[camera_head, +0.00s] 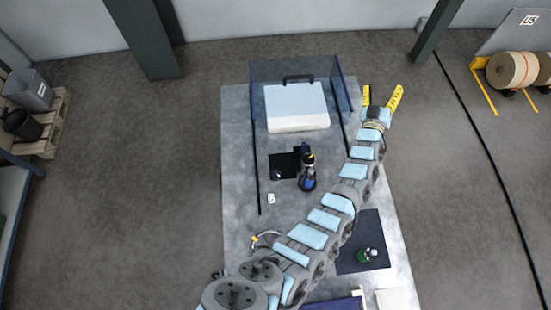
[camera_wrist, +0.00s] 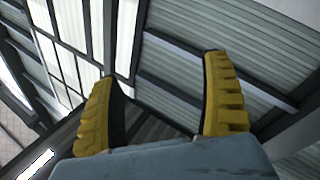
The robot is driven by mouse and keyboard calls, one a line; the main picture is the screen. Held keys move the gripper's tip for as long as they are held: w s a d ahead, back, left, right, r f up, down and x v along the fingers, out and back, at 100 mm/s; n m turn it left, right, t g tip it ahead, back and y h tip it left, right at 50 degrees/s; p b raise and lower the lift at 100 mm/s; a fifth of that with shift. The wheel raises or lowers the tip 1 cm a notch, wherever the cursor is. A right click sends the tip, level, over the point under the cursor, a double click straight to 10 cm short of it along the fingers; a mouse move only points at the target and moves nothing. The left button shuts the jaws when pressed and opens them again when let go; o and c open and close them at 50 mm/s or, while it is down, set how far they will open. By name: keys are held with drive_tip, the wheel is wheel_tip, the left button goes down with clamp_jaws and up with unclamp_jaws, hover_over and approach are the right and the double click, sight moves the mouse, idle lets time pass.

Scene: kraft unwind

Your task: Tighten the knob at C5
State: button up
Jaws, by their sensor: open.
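My gripper (camera_head: 381,94) is at the far right end of the grey table (camera_head: 240,130), at or just past its right edge in the head view. Its two yellow fingers are spread apart with nothing between them. In the wrist view the gripper (camera_wrist: 160,70) is also open and empty, facing beams and ribbed panels. I cannot pick out a knob or a C5 label in either view. My arm hides part of the table's right side.
A pale box with a dark handle (camera_head: 297,105) stands inside clear panels at the table's far end. A dark upright device (camera_head: 307,175) stands mid-table beside a black mat (camera_head: 282,166). A green-and-black item (camera_head: 366,255) sits on a dark mat (camera_head: 372,228) at right.

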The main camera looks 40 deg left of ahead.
drive_tip(key=w+f+m+g+h+b, duration=0.1)
drive_tip(key=w+f+m+h+b, duration=0.1)
drive_tip(key=w+h+b, duration=0.3)
drive_tip(key=m+g+h+b, duration=0.4)
drive_tip(key=g+b, duration=0.6)
drive_tip(key=g, duration=0.7)
hover_over(275, 174)
wheel_tip(275, 174, down, 25)
drive_tip(key=m, duration=0.1)
drive_tip(key=shift+y, duration=0.3)
wheel_tip(275, 174, down, 17)
drive_tip(key=b, duration=0.6)
drive_tip(key=shift+d+b, duration=0.1)
drive_tip(key=shift+b, duration=0.3)
drive_tip(key=shift+c, duration=0.4)
drive_tip(key=c, duration=1.2)
